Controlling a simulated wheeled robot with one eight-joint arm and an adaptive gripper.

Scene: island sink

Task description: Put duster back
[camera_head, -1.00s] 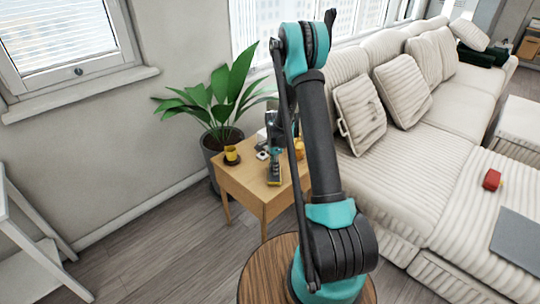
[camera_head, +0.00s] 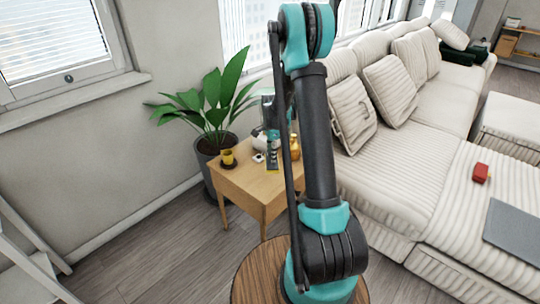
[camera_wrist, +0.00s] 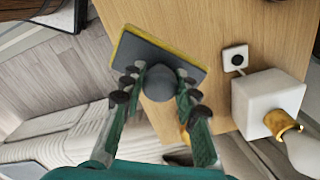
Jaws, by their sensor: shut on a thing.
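The duster has a flat grey head with a yellow edge (camera_wrist: 165,52) and a rounded grey handle end; in the head view its lower end (camera_head: 272,166) shows over the wooden side table (camera_head: 240,182). My gripper (camera_wrist: 158,84) is shut on the handle, with one finger on each side of it. In the head view my gripper (camera_head: 271,135) is above the table, partly behind my arm link. The duster's head points down toward the table top. I cannot tell whether it touches the wood or hangs just above it.
A white block (camera_wrist: 268,100) with a gold fitting and a small white square with a black button (camera_wrist: 235,59) are nearby. A potted plant (camera_head: 212,110) stands behind. The sofa (camera_head: 400,140) is right.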

